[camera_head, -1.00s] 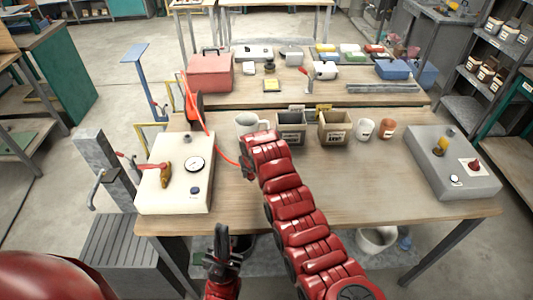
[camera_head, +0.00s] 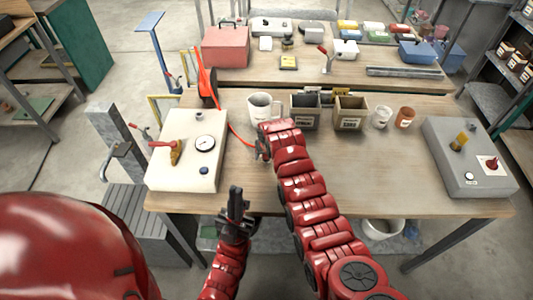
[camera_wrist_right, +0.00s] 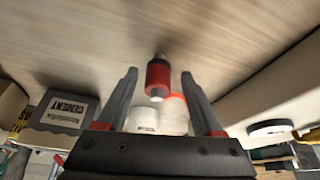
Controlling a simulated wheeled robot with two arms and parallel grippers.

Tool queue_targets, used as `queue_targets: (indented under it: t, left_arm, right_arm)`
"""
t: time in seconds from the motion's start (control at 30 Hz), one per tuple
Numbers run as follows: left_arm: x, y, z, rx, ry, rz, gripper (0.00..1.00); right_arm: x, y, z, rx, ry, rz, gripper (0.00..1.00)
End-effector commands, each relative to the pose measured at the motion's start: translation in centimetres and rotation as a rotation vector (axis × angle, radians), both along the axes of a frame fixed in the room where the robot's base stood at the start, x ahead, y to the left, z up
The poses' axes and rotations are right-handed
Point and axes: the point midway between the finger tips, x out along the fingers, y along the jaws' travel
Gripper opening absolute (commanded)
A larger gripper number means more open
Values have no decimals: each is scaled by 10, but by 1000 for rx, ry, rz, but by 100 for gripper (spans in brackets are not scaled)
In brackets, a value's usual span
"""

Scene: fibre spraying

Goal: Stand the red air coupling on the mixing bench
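The red air coupling (camera_wrist_right: 158,77), with a grey metal tip, shows in the right wrist view between the spread fingers of my right gripper (camera_wrist_right: 159,76), with a gap on each side. Whether it touches the wood is unclear. In the head view my right gripper (camera_head: 262,146) is low over the mixing bench (camera_head: 350,175), in front of the white mug (camera_head: 260,108), and hides most of the coupling. A red hose (camera_head: 238,134) runs to it from the left. My left gripper (camera_head: 238,203) is upright at the bench's front edge, with nothing visible in it.
A white gauge box (camera_head: 190,165) stands left of my right gripper. Two labelled bins (camera_head: 304,112) (camera_head: 349,114) and two small pots (camera_head: 382,117) (camera_head: 404,117) stand along the back. A grey box (camera_head: 470,158) is at the right. The bench's middle right is clear.

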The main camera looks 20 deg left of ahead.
Motion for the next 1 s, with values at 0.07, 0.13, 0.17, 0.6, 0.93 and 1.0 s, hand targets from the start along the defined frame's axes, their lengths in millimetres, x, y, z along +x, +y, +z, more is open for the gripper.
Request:
queue_targets:
  t: [0.07,0.13,0.17,0.6,0.93,1.0]
  left_arm:
    - [0,0,0,0,0,0,0]
    - [0,0,0,0,0,0,0]
    - [0,0,0,0,0,0,0]
    - [0,0,-13,0,0,0,0]
    - [0,0,-34,0,0,0,0]
    - [0,0,-38,0,0,0,0]
  right_arm:
    - [0,0,0,0,0,0,68]
    - [0,0,0,0,0,0,68]
    - [0,0,0,0,0,0,68]
    - [-11,-7,29,1,-3,0,68]
    - [-28,-16,78,3,-4,1,68]
    - [-31,-19,88,3,-4,1,68]
